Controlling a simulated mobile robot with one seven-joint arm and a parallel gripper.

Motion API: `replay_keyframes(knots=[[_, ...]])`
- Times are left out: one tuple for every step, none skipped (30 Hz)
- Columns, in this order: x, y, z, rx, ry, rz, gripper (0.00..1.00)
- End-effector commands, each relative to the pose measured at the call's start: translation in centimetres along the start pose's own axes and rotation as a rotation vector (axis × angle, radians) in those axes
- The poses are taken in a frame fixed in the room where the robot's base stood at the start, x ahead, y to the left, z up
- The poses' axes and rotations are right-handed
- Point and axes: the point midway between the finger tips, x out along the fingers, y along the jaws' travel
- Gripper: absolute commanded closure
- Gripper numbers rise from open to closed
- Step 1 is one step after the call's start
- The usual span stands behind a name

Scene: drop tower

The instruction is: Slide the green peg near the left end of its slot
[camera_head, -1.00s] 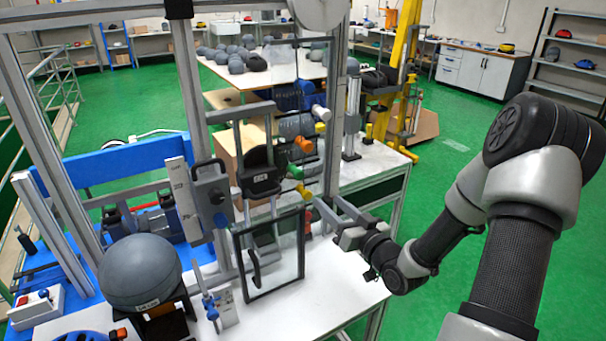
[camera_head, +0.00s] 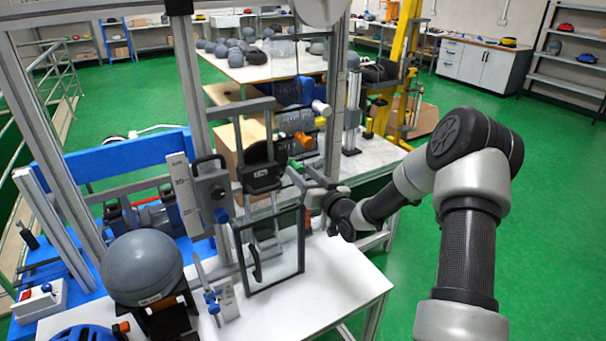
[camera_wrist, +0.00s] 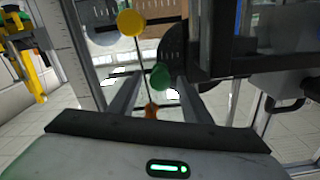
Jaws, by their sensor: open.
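The green peg (camera_wrist: 159,77) shows in the wrist view as a round green knob with a dark rod beside it. It appears between or just beyond the fingertips of my gripper (camera_wrist: 158,80). The two fingers stand apart on either side of it, and I cannot tell whether either touches it. In the head view my gripper (camera_head: 301,178) reaches in from the right to the tower's front, by the pegs.
A framed clear door (camera_head: 275,250) stands just below my gripper. A grey ball (camera_head: 141,267) sits at the left. The white table (camera_head: 335,290) is clear at front right.

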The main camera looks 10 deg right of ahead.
Motion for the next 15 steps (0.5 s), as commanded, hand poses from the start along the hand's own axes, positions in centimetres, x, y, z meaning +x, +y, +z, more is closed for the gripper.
replay_keyframes(knots=[[0.00, -0.01, 0.01, 0.000, 0.000, 0.000, 0.56], [0.00, -0.01, 0.01, 0.000, 0.000, 0.000, 0.56], [-0.01, 0.00, 0.00, 0.000, 0.000, 0.000, 0.56], [-0.01, -0.01, 0.00, 0.000, 0.000, 0.000, 0.56], [-0.01, -0.01, 0.00, 0.000, 0.000, 0.000, 0.61], [-0.02, -0.01, -0.01, 0.000, 0.000, 0.000, 0.67], [-0.02, 0.00, -0.01, 0.000, 0.000, 0.000, 0.72], [-0.02, -0.01, -0.01, 0.000, 0.000, 0.000, 0.78], [-0.03, -0.01, -0.01, 0.000, 0.000, 0.000, 0.84], [-0.03, 0.00, -0.01, 0.000, 0.000, 0.000, 0.89], [-0.03, -0.01, -0.01, -0.001, 0.000, 0.000, 0.94], [-0.03, -0.01, -0.01, -0.001, 0.000, 0.000, 1.00], [-0.03, 0.00, -0.01, -0.001, 0.000, 0.000, 1.00], [-0.03, -0.01, -0.01, -0.001, 0.000, 0.000, 1.00], [-0.03, -0.01, -0.01, -0.001, 0.000, 0.000, 1.00]])
